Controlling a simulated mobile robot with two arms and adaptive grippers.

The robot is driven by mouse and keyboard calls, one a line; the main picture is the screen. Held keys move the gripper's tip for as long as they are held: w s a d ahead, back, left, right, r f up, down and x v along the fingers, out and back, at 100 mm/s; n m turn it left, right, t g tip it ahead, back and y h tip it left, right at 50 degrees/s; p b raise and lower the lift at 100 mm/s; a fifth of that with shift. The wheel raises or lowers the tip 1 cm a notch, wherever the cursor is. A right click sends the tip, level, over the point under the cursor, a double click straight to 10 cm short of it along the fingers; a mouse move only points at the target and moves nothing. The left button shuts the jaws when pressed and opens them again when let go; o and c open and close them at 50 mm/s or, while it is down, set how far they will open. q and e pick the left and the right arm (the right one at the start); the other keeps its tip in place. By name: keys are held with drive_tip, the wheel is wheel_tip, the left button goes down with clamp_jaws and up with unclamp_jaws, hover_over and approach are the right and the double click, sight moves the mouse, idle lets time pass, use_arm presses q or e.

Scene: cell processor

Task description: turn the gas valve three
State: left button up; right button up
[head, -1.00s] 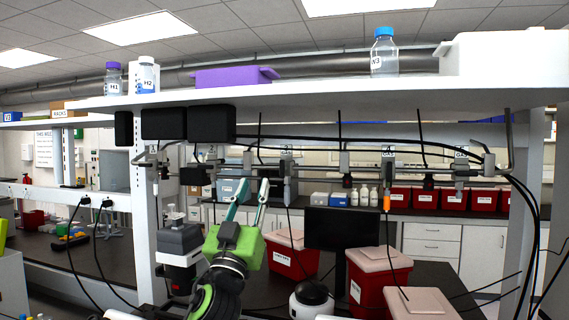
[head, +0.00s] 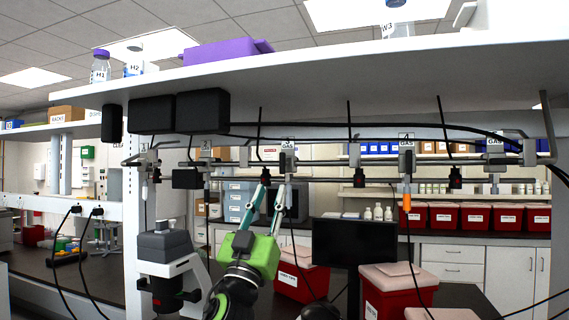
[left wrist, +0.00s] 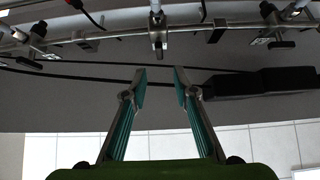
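The gas valve with the label that seems to read 3 (head: 287,158) hangs on the metal pipe under the shelf, in the middle of the head view. My left gripper (head: 268,190) is just below and slightly left of it in that view, pointing up, with its teal fingers apart and nothing between them. In the left wrist view, a valve fitting (left wrist: 157,32) on the pipe lies beyond the open fingertips (left wrist: 160,80), roughly centred between them. The fingers look apart from the valve. My right gripper is not in view.
The white shelf (head: 330,78) runs above the pipe (head: 330,162), with black boxes (head: 202,111) and cables under it. Valve four (head: 406,160) is to the right, with an orange piece below. A microscope (head: 168,262), monitor (head: 355,242) and red bins (head: 300,275) stand below.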

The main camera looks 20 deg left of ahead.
use_arm(q)
drive_tip(key=p, duration=0.2)
approach(282, 158)
wheel_tip(282, 158, up, 2)
drive_tip(key=w, duration=0.1)
drive_tip(key=x, duration=0.7)
drive_tip(key=shift+w+a+p, duration=0.1)
drive_tip(key=shift+w+p, duration=0.25)
drive_tip(key=shift+w, duration=0.1)
drive_tip(key=shift+w+r, duration=0.4)
drive_tip(key=shift+w, duration=0.1)
clamp_jaws()
